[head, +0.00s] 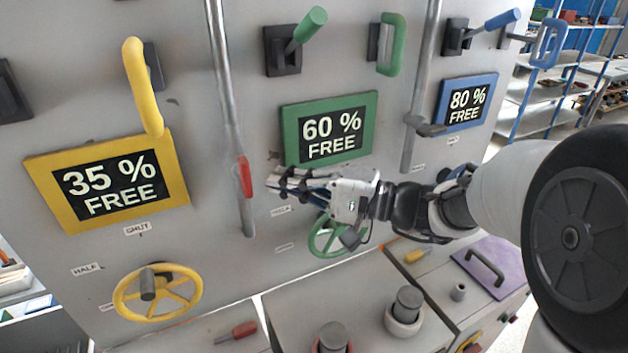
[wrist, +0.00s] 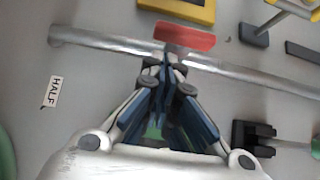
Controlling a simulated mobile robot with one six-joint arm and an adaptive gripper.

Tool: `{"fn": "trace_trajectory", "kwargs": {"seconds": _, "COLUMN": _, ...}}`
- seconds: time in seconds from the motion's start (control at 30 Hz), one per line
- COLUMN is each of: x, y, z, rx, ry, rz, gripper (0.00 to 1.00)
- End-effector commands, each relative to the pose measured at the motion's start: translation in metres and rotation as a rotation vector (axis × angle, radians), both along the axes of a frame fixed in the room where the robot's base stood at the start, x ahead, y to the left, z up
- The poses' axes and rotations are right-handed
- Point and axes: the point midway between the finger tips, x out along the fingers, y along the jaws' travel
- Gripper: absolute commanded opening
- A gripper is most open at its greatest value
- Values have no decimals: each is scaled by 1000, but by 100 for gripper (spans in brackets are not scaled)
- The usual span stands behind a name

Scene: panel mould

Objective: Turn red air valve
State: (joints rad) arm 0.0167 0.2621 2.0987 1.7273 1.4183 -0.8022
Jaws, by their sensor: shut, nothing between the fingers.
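The red air valve handle (head: 245,176) is a short red lever on a grey vertical pipe (head: 228,110) between the yellow and green signs. In the wrist view the red handle (wrist: 184,36) lies along the pipe, just beyond my fingertips. My gripper (head: 274,182) is just right of the handle in the head view, pointing left at it. In the wrist view my gripper (wrist: 170,68) has its fingers together and empty, with the tips overlapping the pipe's picture beside the handle. I cannot tell whether the tips touch.
A green handwheel (head: 328,236) is partly behind my gripper. The green 60 % sign (head: 288,135) is above it. A yellow handwheel (head: 122,298) is lower left. A ledge with grey knobs (head: 408,300) and a purple lid (head: 500,262) runs below.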

Motion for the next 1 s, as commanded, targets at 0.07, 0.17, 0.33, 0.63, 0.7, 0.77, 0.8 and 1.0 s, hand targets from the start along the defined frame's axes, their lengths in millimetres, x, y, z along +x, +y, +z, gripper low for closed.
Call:
{"fn": "trace_trajectory", "kwargs": {"seconds": 0.07, "x": -5, "y": 8, "z": 0, "rx": 0, "ry": 0, "rz": 0, "gripper": 0}}
{"fn": "trace_trajectory", "kwargs": {"seconds": 0.17, "x": -8, "y": 13, "z": 0, "rx": 0, "ry": 1, "rz": 1, "gripper": 0}}
{"fn": "trace_trajectory", "kwargs": {"seconds": 0.33, "x": -9, "y": 15, "z": 0, "rx": 0, "ry": 0, "rz": -1, "gripper": 0}}
{"fn": "trace_trajectory", "kwargs": {"seconds": 0.63, "x": -8, "y": 14, "z": -1, "rx": 3, "ry": 2, "rz": -1, "gripper": 0}}
{"fn": "trace_trajectory", "kwargs": {"seconds": 0.7, "x": -7, "y": 14, "z": -2, "rx": 11, "ry": 8, "rz": -1, "gripper": 0}}
{"fn": "trace_trajectory", "kwargs": {"seconds": 0.77, "x": -5, "y": 15, "z": -4, "rx": 22, "ry": 14, "rz": -1, "gripper": 0}}
{"fn": "trace_trajectory", "kwargs": {"seconds": 0.8, "x": -4, "y": 15, "z": -4, "rx": 32, "ry": 20, "rz": -2, "gripper": 0}}
{"fn": "trace_trajectory", "kwargs": {"seconds": 1.0, "x": -1, "y": 15, "z": -4, "rx": 58, "ry": 36, "rz": 0, "gripper": 0}}
